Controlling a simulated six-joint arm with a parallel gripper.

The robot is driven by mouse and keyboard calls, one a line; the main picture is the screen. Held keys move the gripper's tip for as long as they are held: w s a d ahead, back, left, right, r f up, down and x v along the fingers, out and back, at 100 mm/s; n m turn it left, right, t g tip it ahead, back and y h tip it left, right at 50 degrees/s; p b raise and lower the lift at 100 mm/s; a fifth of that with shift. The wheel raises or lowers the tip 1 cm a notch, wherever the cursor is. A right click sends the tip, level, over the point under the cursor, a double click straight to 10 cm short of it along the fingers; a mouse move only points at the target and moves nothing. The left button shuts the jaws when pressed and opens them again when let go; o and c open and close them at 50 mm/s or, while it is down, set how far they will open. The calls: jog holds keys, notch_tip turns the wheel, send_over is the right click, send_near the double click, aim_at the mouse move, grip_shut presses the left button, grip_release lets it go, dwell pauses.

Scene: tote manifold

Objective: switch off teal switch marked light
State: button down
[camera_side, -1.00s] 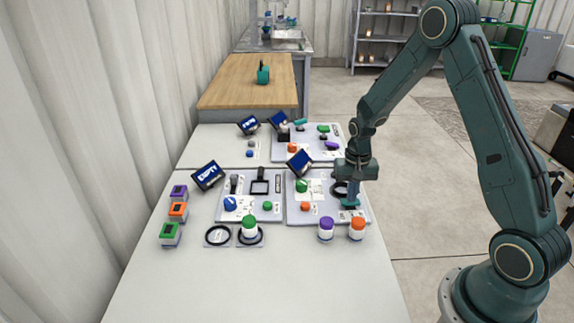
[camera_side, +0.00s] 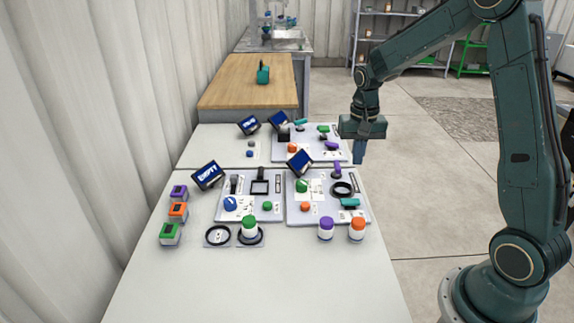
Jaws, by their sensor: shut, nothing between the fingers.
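A teal switch (camera_side: 349,203) sits at the lower right of the near right panel (camera_side: 328,217), below a black ring. Its marking is too small to read, and I cannot tell its on or off position. Another teal piece (camera_side: 301,122) lies at the top of the far panel (camera_side: 280,156); its marking is not legible either. My gripper (camera_side: 359,162) is shut and empty, pointing down. It appears above and behind the near teal switch, by the right edge of the far panel, clear of both teal pieces.
The near right panel also has a purple lever (camera_side: 337,169), a black ring (camera_side: 343,189), a green knob (camera_side: 302,186) and a tilted screen (camera_side: 300,163). Purple-topped (camera_side: 326,229) and orange-topped (camera_side: 357,229) jars stand in front. The table's front area is clear.

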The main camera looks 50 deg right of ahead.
aim_at(356, 200)
jog(key=shift+r, duration=0.7)
jog(key=shift+s+d, duration=0.35)
jog(key=shift+d, duration=0.25)
jog(key=shift+f, duration=0.1)
jog(key=shift+f, duration=7)
jog(key=shift+d, duration=0.1)
